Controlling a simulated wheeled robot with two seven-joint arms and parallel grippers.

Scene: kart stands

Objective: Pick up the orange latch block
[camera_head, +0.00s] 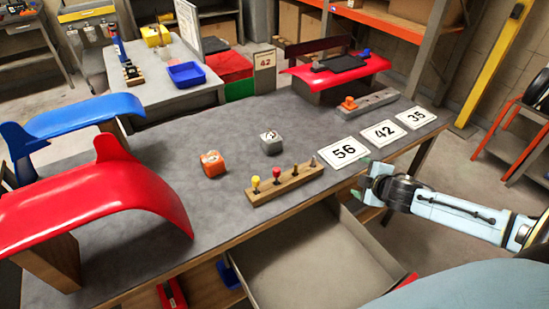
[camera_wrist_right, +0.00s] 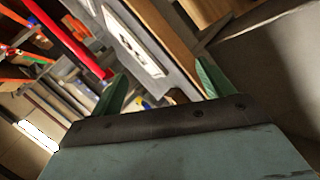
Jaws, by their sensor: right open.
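The orange latch block (camera_head: 212,164) is a small orange cube with a pale top bearing a dark mark. It sits on the grey workbench (camera_head: 130,255), left of a similar grey block (camera_head: 271,142). My right gripper (camera_head: 370,183) is at the bench's front right edge, by the number cards and well to the right of the orange block. In the right wrist view its two green fingers (camera_wrist_right: 162,84) stand apart with nothing held between them. The orange block is not recognisable in that view. My left gripper is out of view.
A wooden strip with several coloured pegs (camera_head: 285,183) lies between the block and the front edge. Number cards (camera_head: 384,133) lie at right. Red (camera_head: 110,195) and blue (camera_head: 75,120) curved panels stand at left. An open drawer (camera_head: 320,260) juts out below.

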